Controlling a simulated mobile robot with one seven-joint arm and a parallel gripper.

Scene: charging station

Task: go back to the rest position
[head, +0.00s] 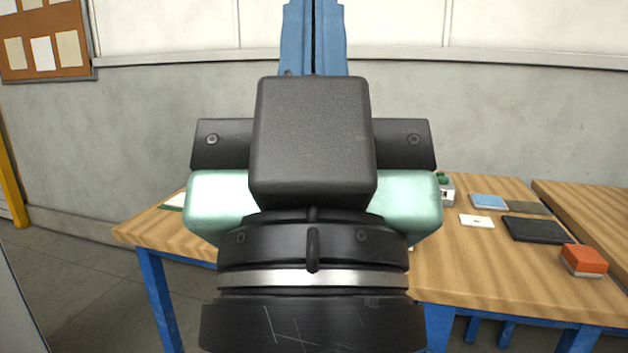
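My gripper (314,8) is seen from behind in the middle of the head view, pointing up and away. Its two blue fingers stand side by side at the top edge, with only a thin dark line between them, so it looks shut. No held object shows between them. The dark hand, its black block and pale green side parts fill the centre. They hide the middle of the wooden table (455,270) behind. The gripper is apart from the things seen on the table.
A second table (600,212) stands at right. A grey wall (100,140) is behind; open floor (85,275) lies left.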

